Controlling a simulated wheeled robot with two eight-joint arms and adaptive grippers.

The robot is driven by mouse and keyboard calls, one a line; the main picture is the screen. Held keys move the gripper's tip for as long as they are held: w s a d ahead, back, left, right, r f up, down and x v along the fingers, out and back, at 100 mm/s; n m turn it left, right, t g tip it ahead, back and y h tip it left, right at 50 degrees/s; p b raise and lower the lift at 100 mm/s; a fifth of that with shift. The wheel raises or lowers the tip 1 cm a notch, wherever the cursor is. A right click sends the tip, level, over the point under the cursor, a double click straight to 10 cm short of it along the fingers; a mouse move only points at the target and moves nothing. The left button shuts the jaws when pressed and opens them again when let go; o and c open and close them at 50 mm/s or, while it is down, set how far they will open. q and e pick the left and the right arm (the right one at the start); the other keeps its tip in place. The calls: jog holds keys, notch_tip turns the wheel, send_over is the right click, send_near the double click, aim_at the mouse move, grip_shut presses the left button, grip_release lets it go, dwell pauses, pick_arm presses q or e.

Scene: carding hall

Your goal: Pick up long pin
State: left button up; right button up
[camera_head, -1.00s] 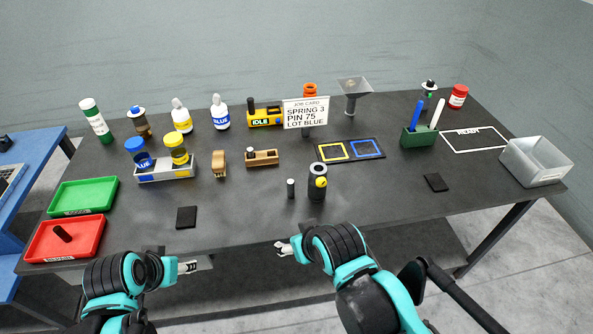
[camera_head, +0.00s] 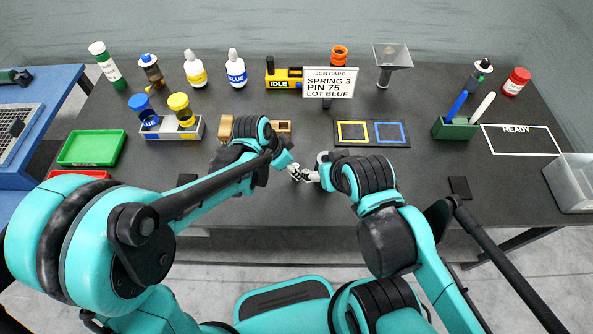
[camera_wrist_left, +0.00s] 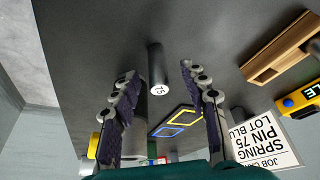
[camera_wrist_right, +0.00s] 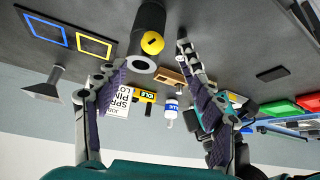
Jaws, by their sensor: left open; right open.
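The long pin (camera_wrist_left: 155,62) is a dark cylinder with a pale end face bearing a number that looks like 75. In the left wrist view it stands between the fingertips of my left gripper (camera_wrist_left: 158,72), which is open with gaps on both sides. A dark cylindrical housing (camera_wrist_right: 149,22) with a yellow knob and a pale ring end shows between the fingers of my right gripper (camera_wrist_right: 150,52), also open. In the head view my left gripper (camera_head: 292,170) and right gripper (camera_head: 311,174) are close together at mid-table; the pin and housing are hidden there.
The job card (camera_head: 330,82) reads spring 3, pin 75, lot blue. Behind the grippers lie yellow and blue outlined squares (camera_head: 372,134) and a wooden block (camera_head: 283,128). A green holder (camera_head: 455,128) with pens stands right. A green tray (camera_head: 92,148) sits left.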

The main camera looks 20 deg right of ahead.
pick_arm(q)
jog(key=b+x, duration=0.1)
jog(key=x, duration=0.3)
jog(key=shift+s+f+b, duration=0.15)
jog(key=shift+f+b, duration=0.25)
jog(key=shift+r, duration=0.1)
grip_shut()
